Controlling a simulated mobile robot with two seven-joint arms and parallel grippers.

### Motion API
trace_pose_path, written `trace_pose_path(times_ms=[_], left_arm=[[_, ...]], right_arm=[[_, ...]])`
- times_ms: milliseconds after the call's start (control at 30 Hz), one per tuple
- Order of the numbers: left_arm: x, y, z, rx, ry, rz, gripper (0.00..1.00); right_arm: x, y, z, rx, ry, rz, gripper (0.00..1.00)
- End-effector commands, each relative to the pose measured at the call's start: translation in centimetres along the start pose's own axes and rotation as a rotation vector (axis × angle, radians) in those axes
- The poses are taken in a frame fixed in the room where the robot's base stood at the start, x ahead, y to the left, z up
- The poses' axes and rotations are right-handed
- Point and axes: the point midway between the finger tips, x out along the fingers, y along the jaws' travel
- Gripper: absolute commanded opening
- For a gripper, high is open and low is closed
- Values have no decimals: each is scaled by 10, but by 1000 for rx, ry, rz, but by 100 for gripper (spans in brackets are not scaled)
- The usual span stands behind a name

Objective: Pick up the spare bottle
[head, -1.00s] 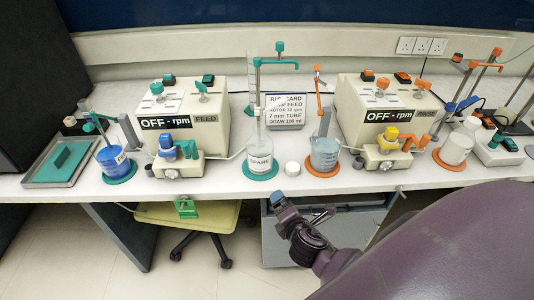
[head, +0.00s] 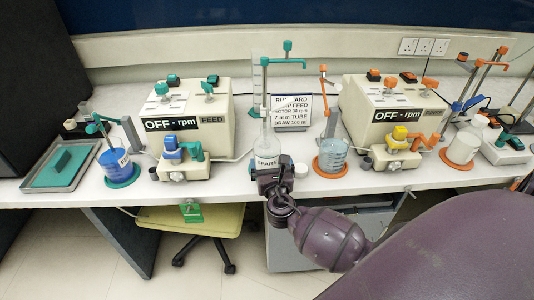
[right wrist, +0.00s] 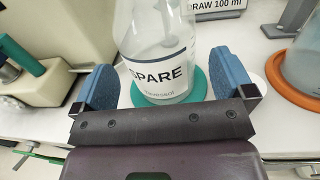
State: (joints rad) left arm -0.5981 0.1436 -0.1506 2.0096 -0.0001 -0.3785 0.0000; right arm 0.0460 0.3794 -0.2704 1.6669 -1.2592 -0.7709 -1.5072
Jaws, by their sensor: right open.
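The spare bottle (head: 266,150) is a clear flask with a white SPARE label, upright on a green round mat near the bench's front edge. It shows close up in the right wrist view (right wrist: 157,40), with the green mat (right wrist: 199,84) under it. My right gripper (right wrist: 166,82) is open, its two blue fingers on either side of the bottle's lower part with gaps to the glass. In the head view the right gripper (head: 272,180) covers the bottle's base. My left gripper is not in view.
A green stand (head: 264,100) rises behind the bottle. A beaker (head: 332,154) on an orange mat and a small white cap (head: 301,170) stand to its right. A pump box (head: 188,115) with a blue-topped pump head is to its left.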

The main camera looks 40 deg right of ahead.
Motion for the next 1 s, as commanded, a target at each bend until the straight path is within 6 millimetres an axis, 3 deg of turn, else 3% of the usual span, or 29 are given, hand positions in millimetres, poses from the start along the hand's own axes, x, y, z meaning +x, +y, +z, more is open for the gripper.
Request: trace_pose_path(times_ms=[400,733,933,1000], left_arm=[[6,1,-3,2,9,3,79],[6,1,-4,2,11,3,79],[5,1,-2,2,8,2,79],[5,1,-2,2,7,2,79]], right_arm=[[47,3,0,0,1,0,100],[52,2,0,2,1,0,100],[52,2,0,2,1,0,69],[52,2,1,2,1,0,65]])
